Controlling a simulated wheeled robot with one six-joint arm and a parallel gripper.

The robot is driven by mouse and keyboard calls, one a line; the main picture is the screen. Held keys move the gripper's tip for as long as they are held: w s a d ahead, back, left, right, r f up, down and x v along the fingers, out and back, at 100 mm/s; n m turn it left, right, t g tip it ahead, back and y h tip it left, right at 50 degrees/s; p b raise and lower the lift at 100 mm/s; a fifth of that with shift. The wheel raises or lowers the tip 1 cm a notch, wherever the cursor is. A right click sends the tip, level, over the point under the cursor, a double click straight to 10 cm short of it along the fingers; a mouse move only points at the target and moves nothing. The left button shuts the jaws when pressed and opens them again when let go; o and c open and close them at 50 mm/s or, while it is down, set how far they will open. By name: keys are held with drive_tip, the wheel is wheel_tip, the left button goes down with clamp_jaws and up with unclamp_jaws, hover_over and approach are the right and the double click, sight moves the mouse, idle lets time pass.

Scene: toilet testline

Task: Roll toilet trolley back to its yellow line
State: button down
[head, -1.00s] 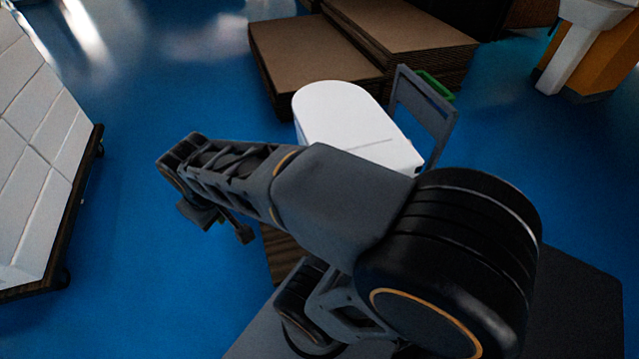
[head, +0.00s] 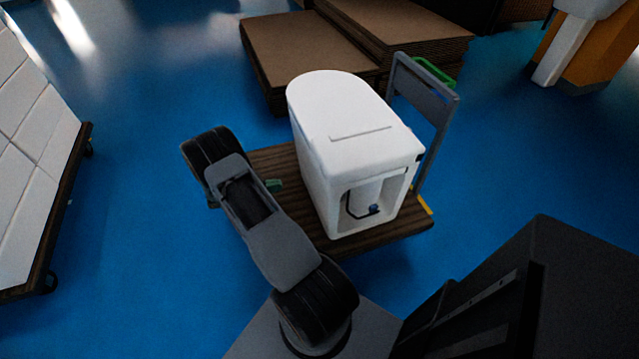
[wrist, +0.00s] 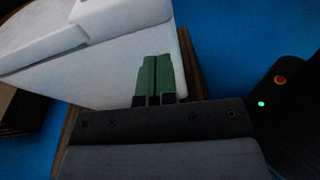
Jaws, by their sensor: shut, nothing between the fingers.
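The trolley has a brown wooden deck (head: 385,235) and a grey upright frame (head: 440,125) with a green grip (head: 434,70) at its right end. A white toilet (head: 345,120) stands upright on the deck. My gripper shows green fingertips (head: 274,185) over the deck, left of the toilet. In the wrist view my gripper's green fingers (wrist: 154,78) are together and empty, in front of the white toilet (wrist: 115,60); contact cannot be told. A small yellow mark (head: 425,205) shows at the deck's right edge. I cannot make out a yellow line on the floor.
Stacked brown cardboard (head: 310,50) stands close behind the trolley. A wood-based cart with white boxes (head: 25,150) is at the left. An orange and white stand (head: 580,50) is at the far right. Blue floor is clear between the left cart and trolley, and to the right.

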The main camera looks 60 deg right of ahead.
wheel_tip(320, 180, down, 3)
drive_tip(key=d+n+h, duration=0.1)
drive_tip(key=p, duration=0.2)
approach(326, 178)
drive_tip(key=shift+n+h, duration=0.3)
drive_tip(key=x, duration=0.7)
drive_tip(key=shift+s+f, duration=0.15)
drive_tip(key=shift+s, duration=0.15)
drive_tip(key=shift+d, duration=0.1)
